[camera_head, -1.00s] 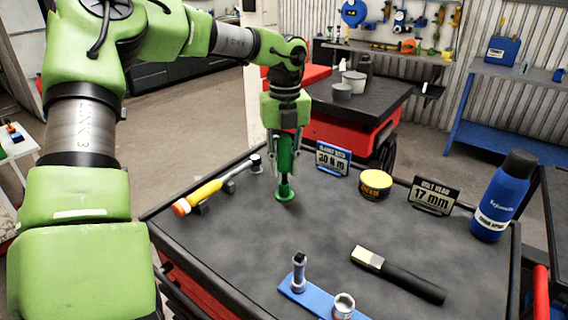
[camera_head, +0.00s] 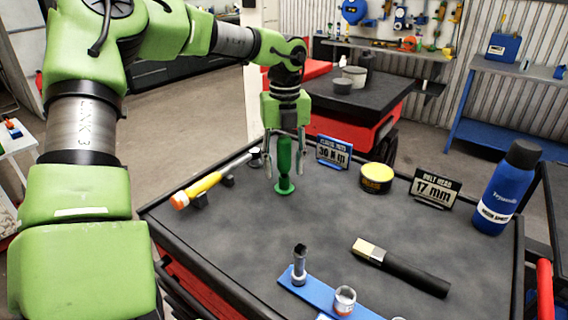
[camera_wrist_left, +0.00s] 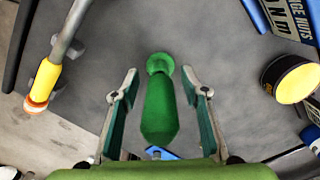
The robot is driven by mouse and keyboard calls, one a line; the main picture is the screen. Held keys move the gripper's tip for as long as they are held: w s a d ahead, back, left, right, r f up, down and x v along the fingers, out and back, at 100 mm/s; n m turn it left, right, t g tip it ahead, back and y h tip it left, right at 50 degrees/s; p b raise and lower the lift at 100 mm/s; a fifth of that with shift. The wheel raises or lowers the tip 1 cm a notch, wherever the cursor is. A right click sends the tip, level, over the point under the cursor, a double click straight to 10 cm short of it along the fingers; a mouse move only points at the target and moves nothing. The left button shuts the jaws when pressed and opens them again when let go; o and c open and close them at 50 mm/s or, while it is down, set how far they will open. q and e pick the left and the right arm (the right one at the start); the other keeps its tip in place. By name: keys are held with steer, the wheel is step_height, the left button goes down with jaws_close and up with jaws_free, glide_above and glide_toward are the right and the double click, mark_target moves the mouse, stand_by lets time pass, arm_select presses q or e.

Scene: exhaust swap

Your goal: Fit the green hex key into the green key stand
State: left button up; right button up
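The green hex key (camera_head: 284,154) stands upright on the tray top, with its thick handle up. Its lower end meets the round green key stand (camera_head: 285,189); the hex shaft is hidden. My left gripper (camera_head: 284,160) points down over the key, one finger on each side of the handle. In the left wrist view the fingers (camera_wrist_left: 160,74) are spread, with a visible gap on both sides of the handle (camera_wrist_left: 160,112). The stand (camera_wrist_left: 160,63) shows there just past the handle's end. My right gripper is not in view.
A yellow-handled wrench (camera_head: 203,187) rests on supports to the left. The 30 Nm sign (camera_head: 333,152), a yellow tin (camera_head: 377,178), the 17 mm sign (camera_head: 432,190) and a blue bottle (camera_head: 505,190) stand to the right. A brush (camera_head: 405,268) and a blue socket rail (camera_head: 318,293) lie in front.

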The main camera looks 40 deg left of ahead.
mark_target(284, 136)
arm_select(q)
steer(key=shift+r, duration=0.1)
step_height(284, 136, up, 12)
steer(key=shift+d+f, duration=0.1)
stand_by(0.4)
stand_by(0.6)
